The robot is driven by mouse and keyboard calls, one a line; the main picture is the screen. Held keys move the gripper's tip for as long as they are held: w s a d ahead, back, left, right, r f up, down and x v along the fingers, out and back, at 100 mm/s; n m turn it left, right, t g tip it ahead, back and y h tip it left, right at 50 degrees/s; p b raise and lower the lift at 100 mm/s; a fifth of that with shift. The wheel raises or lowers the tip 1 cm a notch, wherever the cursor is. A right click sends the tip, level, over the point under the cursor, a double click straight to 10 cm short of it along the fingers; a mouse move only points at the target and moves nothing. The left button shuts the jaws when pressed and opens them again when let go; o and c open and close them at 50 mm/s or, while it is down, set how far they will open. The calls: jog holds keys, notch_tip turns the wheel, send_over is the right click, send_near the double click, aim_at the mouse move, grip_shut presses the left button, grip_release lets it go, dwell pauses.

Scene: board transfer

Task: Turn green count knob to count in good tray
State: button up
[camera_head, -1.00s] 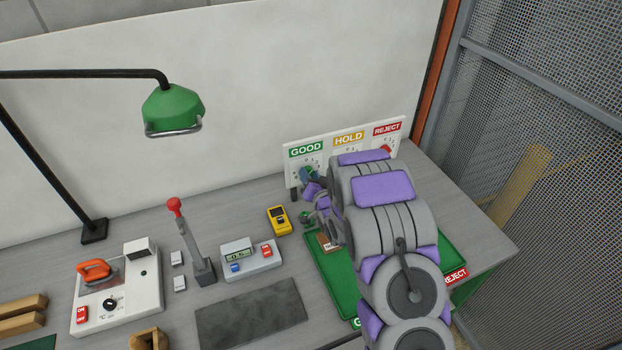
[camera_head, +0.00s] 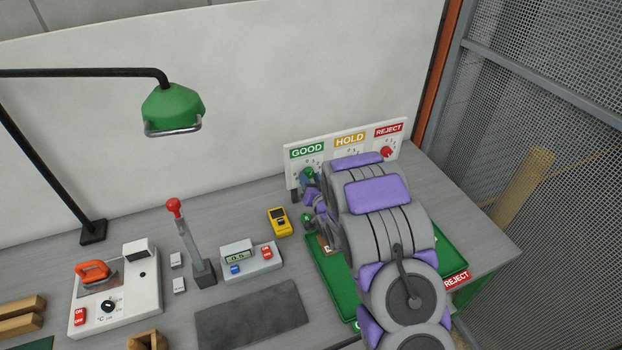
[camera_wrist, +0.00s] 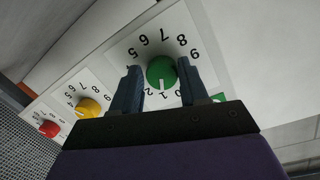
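The green count knob (camera_wrist: 161,72) sits on a white dial under the GOOD sign; its white pointer is near the 1. In the head view the green knob (camera_head: 308,172) shows beside my wrist. In the head view my arm hides much of my gripper and the dials. The green good tray (camera_head: 329,278) lies below the board, partly hidden by my arm. A small brown-and-white item (camera_head: 325,244) is at its visible edge; other contents are hidden.
A yellow knob (camera_wrist: 88,107) and a red knob (camera_wrist: 49,129) stand beside the green one. A mesh fence (camera_head: 560,140) stands at right.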

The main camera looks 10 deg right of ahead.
jog(key=shift+o, duration=0.8)
jog(key=shift+w, duration=0.15)
jog(key=shift+o, duration=0.9)
jog(key=shift+r, duration=0.2)
jog(key=s+d+r+p, duration=0.1)
jog(key=s+p, duration=0.7)
jog(key=s+d+p, duration=0.1)
jog(key=s+p, duration=0.7)
jog(key=s, duration=0.1)
jog(key=shift+d+r, duration=0.25)
jog(key=shift+r, duration=0.15)
jog(key=shift+a+f, duration=0.1)
